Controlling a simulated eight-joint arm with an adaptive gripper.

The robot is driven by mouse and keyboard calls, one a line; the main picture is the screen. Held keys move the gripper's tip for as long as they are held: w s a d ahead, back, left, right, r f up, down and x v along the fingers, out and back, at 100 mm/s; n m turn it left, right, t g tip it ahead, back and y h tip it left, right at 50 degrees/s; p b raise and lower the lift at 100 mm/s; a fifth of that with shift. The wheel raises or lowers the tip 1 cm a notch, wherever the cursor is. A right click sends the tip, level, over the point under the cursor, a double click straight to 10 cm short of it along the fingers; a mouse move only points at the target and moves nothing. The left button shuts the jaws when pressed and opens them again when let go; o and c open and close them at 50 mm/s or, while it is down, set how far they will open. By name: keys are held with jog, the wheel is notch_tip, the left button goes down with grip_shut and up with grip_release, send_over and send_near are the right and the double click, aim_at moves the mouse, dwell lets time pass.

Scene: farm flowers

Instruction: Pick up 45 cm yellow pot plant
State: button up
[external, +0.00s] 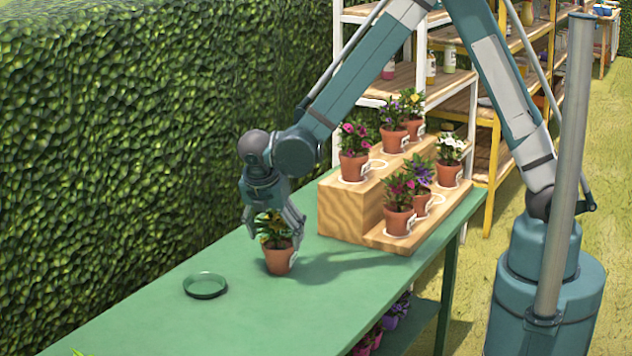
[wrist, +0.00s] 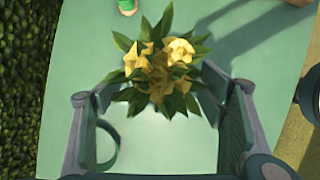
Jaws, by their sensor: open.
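The yellow pot plant (external: 279,258) stands upright on the green table in a terracotta pot with a white label. In the wrist view its yellow flowers (wrist: 163,62) and green leaves show from above, just beyond the fingertips. My gripper (external: 272,222) is over the plant, pointing down, with its fingers on either side of the foliage. In the wrist view my gripper (wrist: 160,92) is open, and its fingers are spread apart. I cannot tell whether the fingers touch the leaves. The pot is hidden under the foliage in the wrist view.
A green saucer (external: 205,285) lies on the table (external: 170,325) to the left of the plant. A stepped wooden stand (external: 345,212) with several potted flowers is to the right. A hedge (external: 130,120) runs along the left side.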

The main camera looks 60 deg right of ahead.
aim_at(278, 244)
jog(key=shift+b+x, duration=0.65)
jog(key=shift+x, duration=1.95)
jog(key=c, duration=1.2)
jog(key=shift+r, duration=0.15)
jog(key=shift+r+p, duration=1)
jog(key=shift+r, duration=3.9)
